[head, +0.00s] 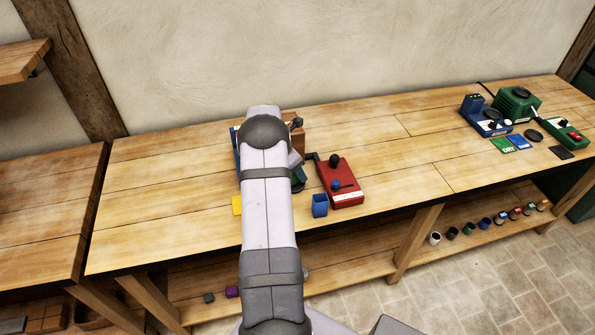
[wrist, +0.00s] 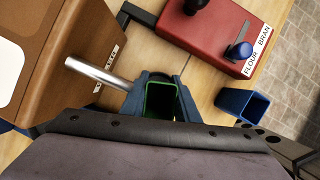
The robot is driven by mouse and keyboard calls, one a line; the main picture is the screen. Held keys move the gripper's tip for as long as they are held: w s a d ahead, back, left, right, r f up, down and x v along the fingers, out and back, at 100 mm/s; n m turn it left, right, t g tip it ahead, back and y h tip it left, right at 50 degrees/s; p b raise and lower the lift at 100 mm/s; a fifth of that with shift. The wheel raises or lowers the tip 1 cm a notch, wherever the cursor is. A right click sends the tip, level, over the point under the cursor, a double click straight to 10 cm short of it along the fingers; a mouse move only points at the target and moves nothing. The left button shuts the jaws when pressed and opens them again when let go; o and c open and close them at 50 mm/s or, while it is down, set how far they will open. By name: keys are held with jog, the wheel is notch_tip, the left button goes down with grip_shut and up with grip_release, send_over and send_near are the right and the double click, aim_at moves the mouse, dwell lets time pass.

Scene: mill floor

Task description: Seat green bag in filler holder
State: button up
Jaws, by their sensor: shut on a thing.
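The green bag (wrist: 149,100), a square open-topped sleeve with a green rim, shows at the lower middle of the wrist view. My gripper (wrist: 163,98) is shut on it. Blue-grey pieces flank the bag; I cannot tell which are jaws and which belong to a holder. The brown filler box (wrist: 70,50) stands at the left, and a bright metal tube (wrist: 97,75) runs from it to beside the bag. Whether the bag is seated is not clear, as its lower part is hidden. In the head view my arm covers most of the gripper and box (head: 299,141).
A red box (head: 341,182) with knobs, labelled FLOUR and BRAN, stands right of my gripper. An empty blue bag (head: 320,205) stands near the front edge. A yellow piece (head: 237,205) lies left of my arm. Green and blue devices (head: 515,103) stand far right; the bench between is clear.

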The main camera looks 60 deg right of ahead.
jog(key=shift+f+b, duration=0.35)
jog(key=shift+f, duration=0.3)
jog(key=o, duration=0.8)
jog(key=shift+r, duration=0.1)
jog(key=shift+p+v, duration=4.1)
jog(key=shift+v, duration=1.35)
